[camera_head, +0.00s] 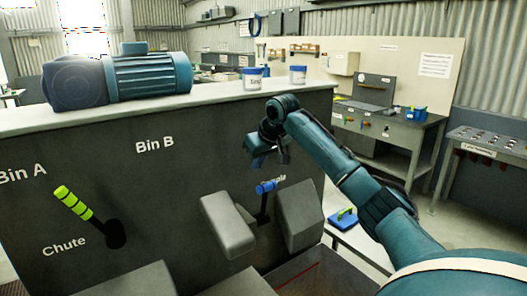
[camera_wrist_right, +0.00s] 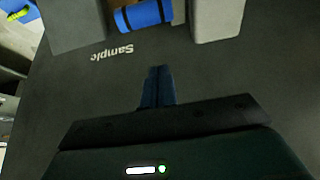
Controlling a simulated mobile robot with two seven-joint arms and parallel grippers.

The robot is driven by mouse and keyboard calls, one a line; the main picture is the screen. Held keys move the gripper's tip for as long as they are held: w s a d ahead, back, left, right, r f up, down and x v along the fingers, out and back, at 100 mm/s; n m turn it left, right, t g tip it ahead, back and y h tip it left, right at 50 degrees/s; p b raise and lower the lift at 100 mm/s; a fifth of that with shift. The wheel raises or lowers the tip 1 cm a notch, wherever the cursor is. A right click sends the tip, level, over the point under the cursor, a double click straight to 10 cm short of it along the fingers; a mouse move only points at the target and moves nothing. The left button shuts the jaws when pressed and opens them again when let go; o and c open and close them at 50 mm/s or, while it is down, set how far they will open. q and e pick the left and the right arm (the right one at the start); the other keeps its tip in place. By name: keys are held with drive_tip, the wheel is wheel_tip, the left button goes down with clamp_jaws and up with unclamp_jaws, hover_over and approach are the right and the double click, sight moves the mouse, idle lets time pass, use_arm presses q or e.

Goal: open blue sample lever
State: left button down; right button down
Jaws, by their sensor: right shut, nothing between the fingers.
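The blue sample lever (camera_head: 266,187) stands on the dark machine front, its blue handle at the top of a dark stem, between two grey blocks. The "Sample" label is partly hidden behind it in the head view. In the right wrist view the blue handle (camera_wrist_right: 143,16) is at the top edge, beside the upside-down label. My right gripper (camera_head: 268,160) is above the lever in the head view, apart from it. Its fingers (camera_wrist_right: 157,84) are shut together and empty, pointing toward the lever. My left gripper is not in view.
Grey blocks (camera_head: 228,224) and (camera_head: 298,215) flank the lever closely. A green-and-black chute lever (camera_head: 75,203) is at the left. White cups (camera_head: 252,78) and a blue motor (camera_head: 120,77) stand on the ledge. A blue object (camera_head: 343,219) lies at the right.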

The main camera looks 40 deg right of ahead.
sight(265, 201)
drive_tip(key=shift+s+a+f+p, duration=0.15)
drive_tip(key=shift+s+f, duration=0.2)
drive_tip(key=shift+f, duration=0.25)
drive_tip(key=shift+s+d+f+p, duration=0.15)
drive_tip(key=shift+s+f, duration=0.25)
drive_tip(key=shift+f, duration=0.25)
drive_tip(key=shift+s+a+f+p, duration=0.15)
drive_tip(key=shift+s+f, duration=0.2)
drive_tip(key=shift+f, duration=0.25)
